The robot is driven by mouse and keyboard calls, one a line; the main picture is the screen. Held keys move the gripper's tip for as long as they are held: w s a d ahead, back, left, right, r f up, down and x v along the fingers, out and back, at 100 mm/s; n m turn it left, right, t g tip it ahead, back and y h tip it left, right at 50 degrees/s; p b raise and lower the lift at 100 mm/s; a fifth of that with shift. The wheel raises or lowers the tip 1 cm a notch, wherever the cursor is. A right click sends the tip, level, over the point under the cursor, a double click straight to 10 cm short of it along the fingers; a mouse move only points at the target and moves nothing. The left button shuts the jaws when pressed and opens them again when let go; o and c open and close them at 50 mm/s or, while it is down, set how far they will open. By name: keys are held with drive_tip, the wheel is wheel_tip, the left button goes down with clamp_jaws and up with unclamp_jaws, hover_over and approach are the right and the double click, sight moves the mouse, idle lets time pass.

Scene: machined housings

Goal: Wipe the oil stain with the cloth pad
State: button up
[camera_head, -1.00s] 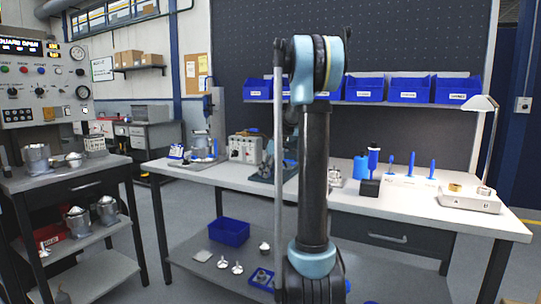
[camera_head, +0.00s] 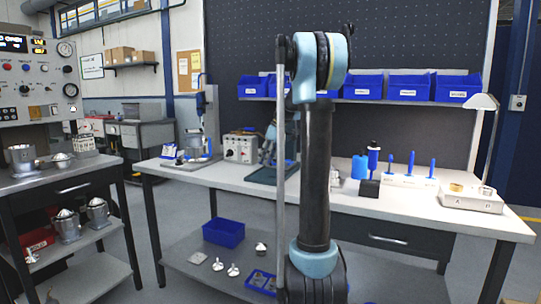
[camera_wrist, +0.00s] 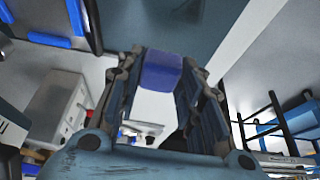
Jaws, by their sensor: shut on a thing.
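My gripper (camera_wrist: 162,62) shows in the wrist view with its two fingers closed on a blue pad-like piece (camera_wrist: 162,76), which spans between the fingertips. It looks like the cloth pad, though its fabric is too blurred to make out. In the head view my arm stands upright in front of the workbench and hides part of its middle, and I cannot clearly pick out the gripper or the pad there. I see no oil stain that I can make out in either view.
Blue bins (camera_head: 409,87) line the shelf above. A cart (camera_head: 75,183) with metal housings stands left.

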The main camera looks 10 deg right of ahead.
drive_tip(key=shift+r, duration=1.55)
